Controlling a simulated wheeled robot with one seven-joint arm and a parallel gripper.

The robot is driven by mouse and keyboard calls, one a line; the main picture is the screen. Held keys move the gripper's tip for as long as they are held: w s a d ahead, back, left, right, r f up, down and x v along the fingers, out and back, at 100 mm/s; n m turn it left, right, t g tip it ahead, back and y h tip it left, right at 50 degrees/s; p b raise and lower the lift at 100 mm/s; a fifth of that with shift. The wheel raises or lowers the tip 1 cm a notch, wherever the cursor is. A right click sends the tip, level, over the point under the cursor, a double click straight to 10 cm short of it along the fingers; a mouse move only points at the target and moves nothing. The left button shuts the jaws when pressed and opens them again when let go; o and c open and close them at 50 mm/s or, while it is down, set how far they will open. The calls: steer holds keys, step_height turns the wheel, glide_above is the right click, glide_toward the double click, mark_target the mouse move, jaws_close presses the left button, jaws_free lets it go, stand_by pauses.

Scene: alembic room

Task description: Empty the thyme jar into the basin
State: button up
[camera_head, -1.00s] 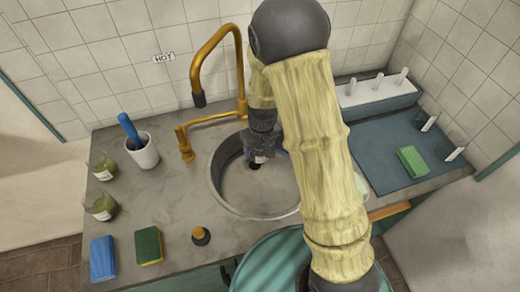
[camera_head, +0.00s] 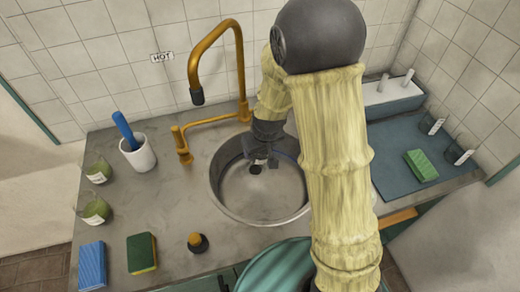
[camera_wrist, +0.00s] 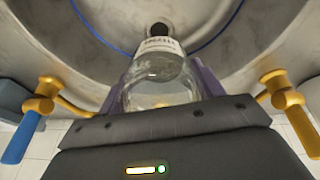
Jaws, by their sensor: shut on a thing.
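My gripper (camera_head: 262,154) is low inside the round metal basin (camera_head: 228,197), near its back wall. The jar's far end points at the basin floor, close to the dark round drain (camera_head: 256,169). The jar looks mostly clear; I cannot read its label or tell whether anything is left in it. In the head view the jar is largely hidden by my gripper.
Two jars with green contents (camera_head: 98,173) (camera_head: 96,210) stand on the left counter beside a white cup (camera_head: 139,154). An orange tap (camera_head: 240,70) rises behind the basin.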

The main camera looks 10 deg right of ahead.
steer(key=shift+w+f+t+b, duration=0.15)
steer(key=shift+t+b, duration=0.15)
steer(key=shift+b, duration=0.4)
steer(key=shift+w+t+b, duration=0.1)
steer(key=shift+t+b, duration=0.4)
steer(key=shift+b, duration=0.6)
steer(key=b, duration=0.1)
steer(key=t+b, duration=0.1)
steer(key=shift+w+r+b, duration=0.15)
steer(key=shift+r+b, duration=0.1)
steer(key=shift+b, duration=0.15)
steer(key=shift+r+y, duration=0.3)
steer(key=shift+w+f+t+b, duration=0.15)
steer(key=shift+t+b, duration=0.35)
steer(key=shift+b, duration=0.9)
steer(key=t+b, duration=0.2)
steer(key=b, duration=0.4)
steer(key=shift+w+a, duration=0.1)
